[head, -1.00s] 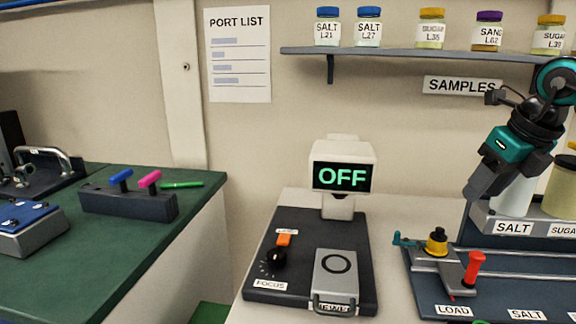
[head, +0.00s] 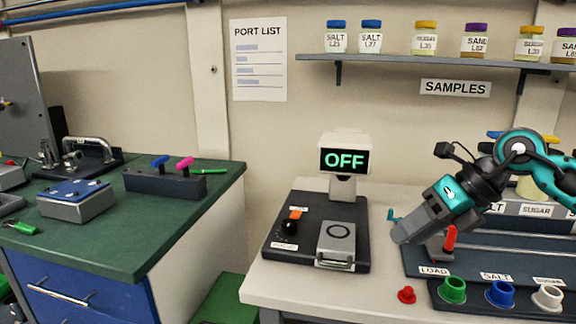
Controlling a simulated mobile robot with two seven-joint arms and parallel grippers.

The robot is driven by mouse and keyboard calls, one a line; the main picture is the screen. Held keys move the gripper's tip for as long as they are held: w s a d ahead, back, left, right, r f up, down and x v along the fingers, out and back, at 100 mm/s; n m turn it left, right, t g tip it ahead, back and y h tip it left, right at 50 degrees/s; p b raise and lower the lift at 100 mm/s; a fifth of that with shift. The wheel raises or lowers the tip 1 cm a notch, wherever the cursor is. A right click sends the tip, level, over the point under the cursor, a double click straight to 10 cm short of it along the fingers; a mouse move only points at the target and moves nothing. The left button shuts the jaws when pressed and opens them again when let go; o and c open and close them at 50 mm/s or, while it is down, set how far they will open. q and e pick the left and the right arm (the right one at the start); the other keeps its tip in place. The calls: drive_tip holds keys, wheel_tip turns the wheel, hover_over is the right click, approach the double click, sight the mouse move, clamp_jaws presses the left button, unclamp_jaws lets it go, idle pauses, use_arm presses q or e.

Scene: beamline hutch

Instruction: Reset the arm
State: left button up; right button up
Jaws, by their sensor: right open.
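The board (head: 421,274) marked LOAD, SALT and SUGAR lies on the right part of the white bench. A small arm with an upright red handle (head: 450,239) stands on it near the LOAD label. A teal tip (head: 392,215) shows at the board's left edge. My right gripper (head: 400,236) comes in from the right, points down and left, and hides much of the small arm. It is open with nothing seen in it. I cannot tell whether it touches anything. My left gripper is not in view.
A dark unit with an orange switch (head: 295,214), black FOCUS knob (head: 289,227) and OFF display (head: 345,160) stands left of the board. A red knob-like piece (head: 407,295) and green, blue and white cups line the front. A green-topped bench (head: 140,232) is at left.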

drive_tip(key=s+a+f+m+t+y+p, duration=0.1)
drive_tip(key=s+a+m+t+y, duration=0.15)
drive_tip(key=a+m+y, duration=0.45)
drive_tip(key=s+a+f+m+t+y+p, duration=0.1)
drive_tip(key=s+a+m+t+y+p, duration=0.25)
drive_tip(key=a, duration=0.55)
drive_tip(key=s+d+f+m+t+h, duration=0.1)
drive_tip(key=d+f+m+t+h, duration=0.3)
drive_tip(key=f+m+h, duration=0.5)
drive_tip(key=s+d+f+m+t+h, duration=0.15)
drive_tip(key=d+f+m+t, duration=0.35)
drive_tip(key=m, duration=0.7)
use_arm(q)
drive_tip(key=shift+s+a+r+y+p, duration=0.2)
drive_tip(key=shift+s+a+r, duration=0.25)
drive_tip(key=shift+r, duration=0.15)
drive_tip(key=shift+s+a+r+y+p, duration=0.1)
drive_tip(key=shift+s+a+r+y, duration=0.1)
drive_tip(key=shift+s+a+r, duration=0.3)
use_arm(e)
drive_tip(key=s+d+f+m+g+h, duration=0.3)
drive_tip(key=s+f+m+g+h, duration=0.2)
drive_tip(key=s+f, duration=0.6)
wheel_tip(320, 180, down, 2)
drive_tip(key=shift+s+d+f+m+g, duration=0.15)
drive_tip(key=shift+s+f+m+g, duration=0.15)
drive_tip(key=shift+m+g, duration=0.65)
